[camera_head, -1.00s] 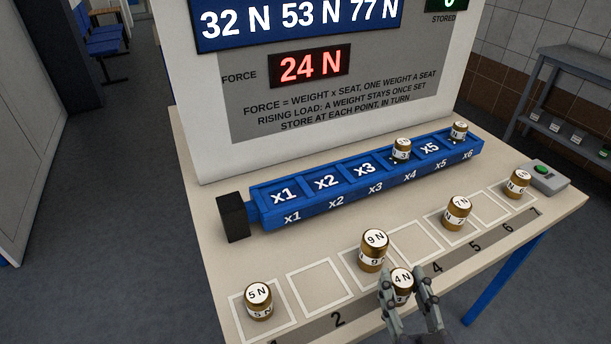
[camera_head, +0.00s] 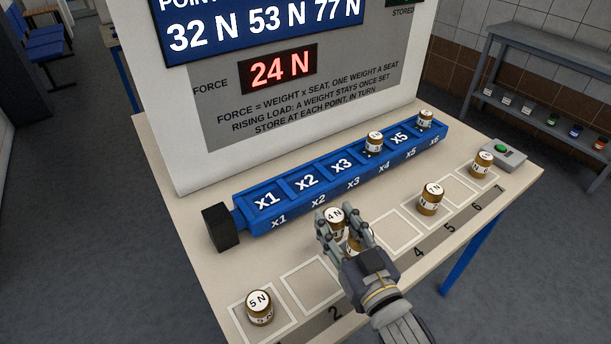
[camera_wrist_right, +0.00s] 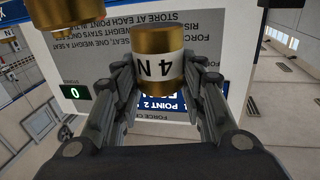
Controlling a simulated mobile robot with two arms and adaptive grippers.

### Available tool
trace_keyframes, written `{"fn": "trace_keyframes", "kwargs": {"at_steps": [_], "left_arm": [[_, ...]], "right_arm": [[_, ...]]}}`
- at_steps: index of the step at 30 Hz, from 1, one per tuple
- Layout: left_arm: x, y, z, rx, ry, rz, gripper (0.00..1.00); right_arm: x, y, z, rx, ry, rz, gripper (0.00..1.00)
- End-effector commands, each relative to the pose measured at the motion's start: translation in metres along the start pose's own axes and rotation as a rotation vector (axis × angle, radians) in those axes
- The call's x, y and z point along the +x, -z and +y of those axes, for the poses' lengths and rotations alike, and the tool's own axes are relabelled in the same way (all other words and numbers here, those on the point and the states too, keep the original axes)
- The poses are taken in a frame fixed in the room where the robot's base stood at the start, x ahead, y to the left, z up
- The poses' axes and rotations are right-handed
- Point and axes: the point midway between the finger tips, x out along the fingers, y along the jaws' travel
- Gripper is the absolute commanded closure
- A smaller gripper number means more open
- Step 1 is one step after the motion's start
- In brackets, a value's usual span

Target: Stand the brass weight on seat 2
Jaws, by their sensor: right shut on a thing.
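The brass weight marked 4 N (camera_head: 333,222) is upright between the fingers of my right gripper (camera_head: 344,228), which is shut on it. It also shows in the right wrist view (camera_wrist_right: 158,65) between both fingers. The gripper holds it in front of the blue seat rail (camera_head: 257,226), apart from it. Seat 2, marked x2 (camera_head: 308,182), is empty, between the empty x1 and x3 seats. Small brass weights stand on the x4 seat (camera_head: 374,142) and the x6 seat (camera_head: 425,120). My left gripper is not in view.
The 9 N weight (camera_head: 354,246) stands partly hidden behind my right gripper. The 5 N weight (camera_head: 260,308), 7 N weight (camera_head: 431,198) and another weight (camera_head: 482,164) stand on marked squares. A green button box (camera_head: 503,155) is at the right. The display reads 24 N.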

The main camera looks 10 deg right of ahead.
Motion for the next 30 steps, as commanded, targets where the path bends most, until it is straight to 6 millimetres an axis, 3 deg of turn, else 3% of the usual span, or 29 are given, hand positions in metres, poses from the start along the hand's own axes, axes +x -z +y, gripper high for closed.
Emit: {"fn": "trace_keyframes", "kwargs": {"at_steps": [1, 4, 14, 30], "left_arm": [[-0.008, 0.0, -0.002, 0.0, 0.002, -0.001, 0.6], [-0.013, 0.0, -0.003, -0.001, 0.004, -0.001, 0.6], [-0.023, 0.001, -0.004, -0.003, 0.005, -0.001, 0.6], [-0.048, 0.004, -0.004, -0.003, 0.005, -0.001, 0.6]], "right_arm": [[0.008, 0.012, 0.0, -0.01, 0.008, 0.006, 0.99], [0.02, 0.02, 0.001, -0.018, 0.015, 0.003, 0.99], [0.049, 0.028, 0.006, -0.027, 0.018, -0.002, 0.99], [0.163, 0.017, 0.015, -0.027, 0.017, -0.002, 0.99]]}}
